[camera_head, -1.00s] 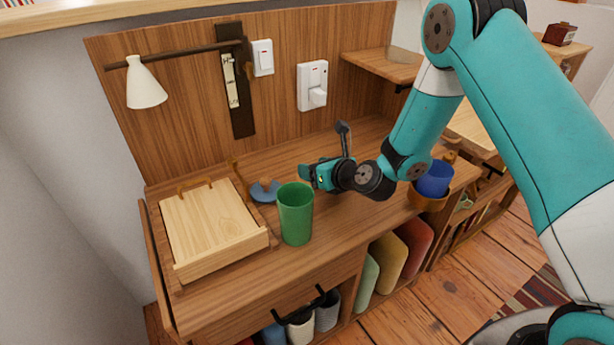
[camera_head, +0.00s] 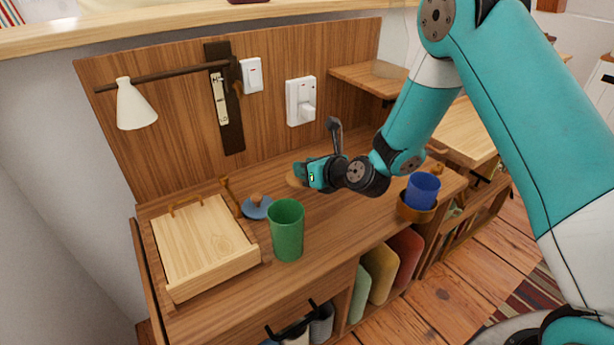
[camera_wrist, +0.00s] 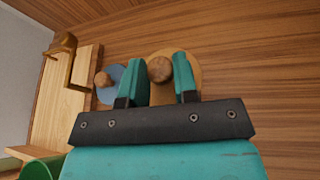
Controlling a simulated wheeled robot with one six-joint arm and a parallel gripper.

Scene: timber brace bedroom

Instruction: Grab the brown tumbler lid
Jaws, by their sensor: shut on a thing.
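The brown tumbler lid (camera_wrist: 183,55) is a round wooden disc with a knob (camera_wrist: 160,69) on top. In the wrist view the knob sits between the two teal fingers of my gripper (camera_wrist: 161,78). My gripper (camera_head: 306,175) is shut on the lid and is over the middle of the wooden counter in the head view. There only a small tan edge of the lid (camera_head: 293,180) shows, and the gripper hides the rest. The lid seems to be off the counter, but the gap under it is hard to judge.
A blue lid (camera_head: 257,208) with a brown knob lies left of my gripper, behind a green tumbler (camera_head: 286,232). A wooden tray (camera_head: 205,245) is at the far left. A blue cup (camera_head: 422,189) stands in a brown holder (camera_head: 415,211) at the right. The wall panel has switches (camera_head: 300,102).

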